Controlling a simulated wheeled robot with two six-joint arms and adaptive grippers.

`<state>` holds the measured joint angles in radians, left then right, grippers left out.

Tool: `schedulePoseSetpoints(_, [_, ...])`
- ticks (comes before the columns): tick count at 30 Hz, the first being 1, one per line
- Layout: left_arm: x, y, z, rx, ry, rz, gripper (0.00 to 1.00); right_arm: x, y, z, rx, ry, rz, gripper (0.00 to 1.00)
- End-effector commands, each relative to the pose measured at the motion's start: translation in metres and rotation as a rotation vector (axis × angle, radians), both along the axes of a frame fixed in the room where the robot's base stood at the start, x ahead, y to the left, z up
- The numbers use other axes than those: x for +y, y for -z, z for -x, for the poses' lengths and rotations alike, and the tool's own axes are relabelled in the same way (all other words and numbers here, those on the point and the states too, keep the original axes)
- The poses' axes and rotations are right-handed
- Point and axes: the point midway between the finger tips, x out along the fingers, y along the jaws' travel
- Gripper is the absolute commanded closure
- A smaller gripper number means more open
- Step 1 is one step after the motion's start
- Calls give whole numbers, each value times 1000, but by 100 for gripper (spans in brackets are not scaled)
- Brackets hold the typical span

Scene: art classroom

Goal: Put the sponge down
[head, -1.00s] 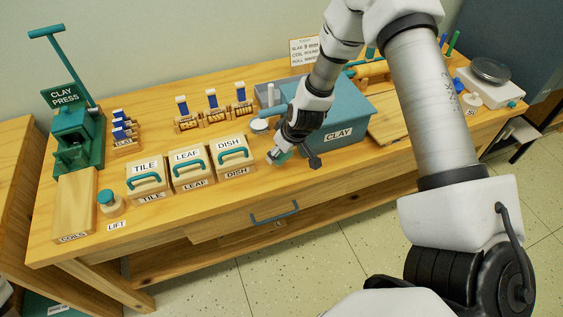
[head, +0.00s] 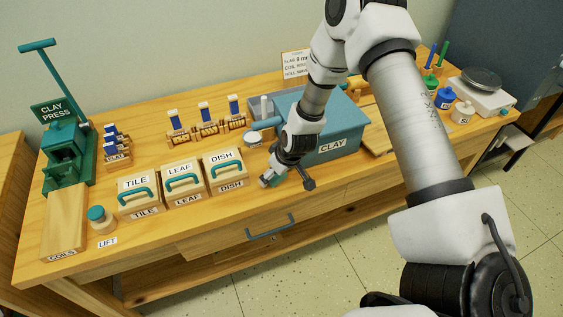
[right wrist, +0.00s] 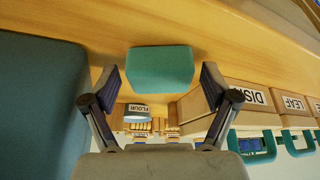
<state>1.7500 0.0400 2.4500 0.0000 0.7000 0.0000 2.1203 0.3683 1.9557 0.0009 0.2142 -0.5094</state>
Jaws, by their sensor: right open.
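The teal sponge (right wrist: 160,68) shows in the right wrist view against the wooden tabletop, between and just beyond my fingertips. My right gripper (right wrist: 162,82) is open, with a gap visible between each finger and the sponge. In the head view my right gripper (head: 271,181) is low over the front of the workbench (head: 215,205), between the DISH box (head: 228,171) and the blue CLAY box (head: 334,146). There the gripper mostly hides the sponge. My left gripper is not in view.
The LEAF box (head: 183,183) and TILE box (head: 138,197) stand left of the DISH box. A small FLOUR container (right wrist: 137,110) sits behind the sponge. A green clay press (head: 66,155) stands at the far left.

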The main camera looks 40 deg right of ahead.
Motion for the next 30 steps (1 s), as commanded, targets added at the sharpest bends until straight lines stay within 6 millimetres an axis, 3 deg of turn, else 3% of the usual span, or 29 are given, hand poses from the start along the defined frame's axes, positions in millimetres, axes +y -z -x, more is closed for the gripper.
schedulePoseSetpoints(5, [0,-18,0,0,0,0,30,-1,-29,8,-2,2,-2,14])
schedulePoseSetpoints(8, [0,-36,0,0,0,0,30,-3,-57,18,-1,5,-4,14])
schedulePoseSetpoints(18, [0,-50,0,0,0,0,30,-17,-52,113,3,5,-6,14])
schedulePoseSetpoints(24, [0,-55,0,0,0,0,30,-21,-49,138,5,1,0,14])
schedulePoseSetpoints(28, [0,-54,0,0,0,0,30,-5,-31,157,75,20,17,14])
schedulePoseSetpoints(30, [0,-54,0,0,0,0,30,13,-14,178,147,47,25,14])
